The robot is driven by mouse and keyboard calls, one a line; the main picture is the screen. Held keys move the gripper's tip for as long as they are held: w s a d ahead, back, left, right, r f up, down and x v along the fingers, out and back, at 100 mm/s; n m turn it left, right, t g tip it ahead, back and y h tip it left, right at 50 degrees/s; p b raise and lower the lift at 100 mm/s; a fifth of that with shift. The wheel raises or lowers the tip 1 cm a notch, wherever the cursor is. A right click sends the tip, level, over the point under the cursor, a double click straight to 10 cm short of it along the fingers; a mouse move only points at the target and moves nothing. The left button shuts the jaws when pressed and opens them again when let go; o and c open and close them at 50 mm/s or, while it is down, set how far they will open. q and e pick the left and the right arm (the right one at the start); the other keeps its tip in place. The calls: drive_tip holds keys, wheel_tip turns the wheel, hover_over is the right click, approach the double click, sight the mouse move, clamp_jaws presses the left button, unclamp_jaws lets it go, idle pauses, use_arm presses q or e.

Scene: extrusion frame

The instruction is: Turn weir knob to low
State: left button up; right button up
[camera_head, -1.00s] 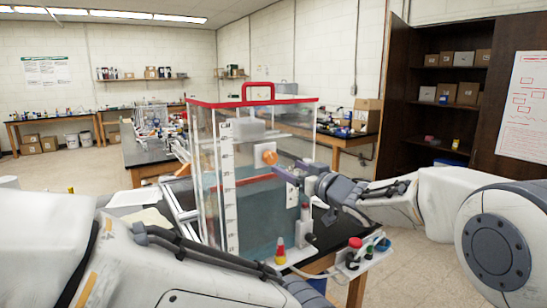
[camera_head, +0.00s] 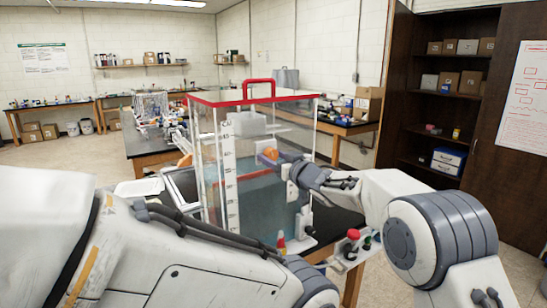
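The clear tank (camera_head: 212,160) with a red rim and red top handle stands on the dark bench, partly filled with bluish water. An orange knob (camera_head: 271,153), which I take for the weir knob, shows on the tank's front right side. My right gripper (camera_head: 268,160) is at the knob, with a purple finger overlapping its lower left. The finger gap is too small and too covered to tell whether it grips. The knob's setting marks cannot be read. My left arm crosses the lower picture, and its gripper is out of view.
A white scale strip (camera_head: 231,180) runs up the tank. A small red-topped control box (camera_head: 352,244) sits at the bench's front right corner. A red-and-yellow cone-shaped item (camera_head: 281,240) stands before the tank. A white tray (camera_head: 139,189) lies to the left.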

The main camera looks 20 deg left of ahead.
clamp_jaws()
drive_tip(key=shift+n, duration=0.3)
